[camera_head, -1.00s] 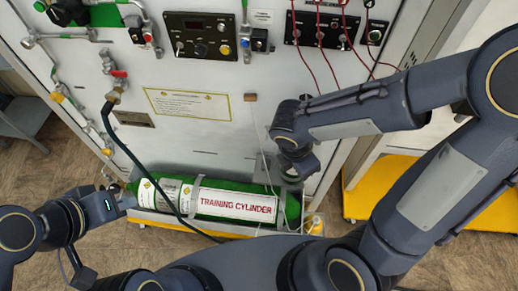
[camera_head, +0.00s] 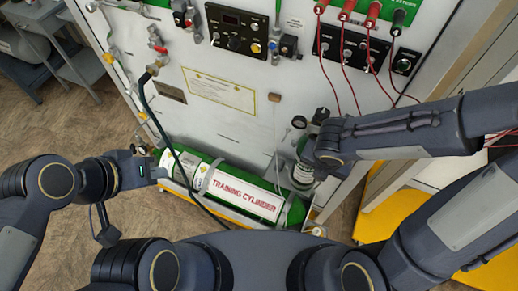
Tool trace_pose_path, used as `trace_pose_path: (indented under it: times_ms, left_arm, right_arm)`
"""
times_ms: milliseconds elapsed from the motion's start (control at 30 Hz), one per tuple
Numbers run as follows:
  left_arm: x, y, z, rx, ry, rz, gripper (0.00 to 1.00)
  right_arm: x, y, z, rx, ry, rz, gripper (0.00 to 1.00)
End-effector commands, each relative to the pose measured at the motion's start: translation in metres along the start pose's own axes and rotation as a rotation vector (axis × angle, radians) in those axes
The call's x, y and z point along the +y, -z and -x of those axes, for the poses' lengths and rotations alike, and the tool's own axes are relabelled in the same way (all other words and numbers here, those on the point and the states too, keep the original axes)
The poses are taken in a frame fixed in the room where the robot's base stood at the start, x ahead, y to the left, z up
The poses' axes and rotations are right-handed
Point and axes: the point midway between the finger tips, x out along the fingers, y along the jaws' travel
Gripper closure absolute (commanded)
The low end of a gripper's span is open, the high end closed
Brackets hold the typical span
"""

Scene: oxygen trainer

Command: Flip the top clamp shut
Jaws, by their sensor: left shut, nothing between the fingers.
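A green training cylinder (camera_head: 228,198) with a white label lies in a low cradle at the foot of the white panel. A grey band (camera_head: 207,178) crosses it left of the red lettering. Another grey strip (camera_head: 287,208) crosses near its right end. I cannot tell which of these is the top clamp or whether it is shut. My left gripper (camera_head: 160,173) is shut and empty beside the cylinder's left end. My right gripper (camera_head: 306,168) points down above the cylinder's right end; its fingers are not clear, so its jaw state cannot be told.
A dark hose (camera_head: 150,110) runs from a brass fitting down across the cylinder. Red cables (camera_head: 347,75) hang from a black box on the panel. A grey cart (camera_head: 80,55) stands at the upper left.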

Motion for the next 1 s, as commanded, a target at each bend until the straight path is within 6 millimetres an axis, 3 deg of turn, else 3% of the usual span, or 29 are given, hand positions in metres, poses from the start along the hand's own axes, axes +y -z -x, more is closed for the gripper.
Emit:
trace_pose_path:
  times_ms: [467,867,1000]
  left_arm:
    - [0.000,0.000,0.000,0.000,0.000,0.000,1.00]
    - [0.001,0.001,0.001,0.000,0.000,0.000,1.00]
    - [0.004,0.004,0.008,0.000,0.000,0.000,1.00]
  right_arm:
    - [0.001,-0.003,0.000,-0.003,-0.001,-0.002,1.00]
    - [0.015,-0.014,-0.002,-0.008,-0.010,-0.001,1.00]
    - [0.017,-0.015,0.007,-0.008,-0.011,0.000,1.00]
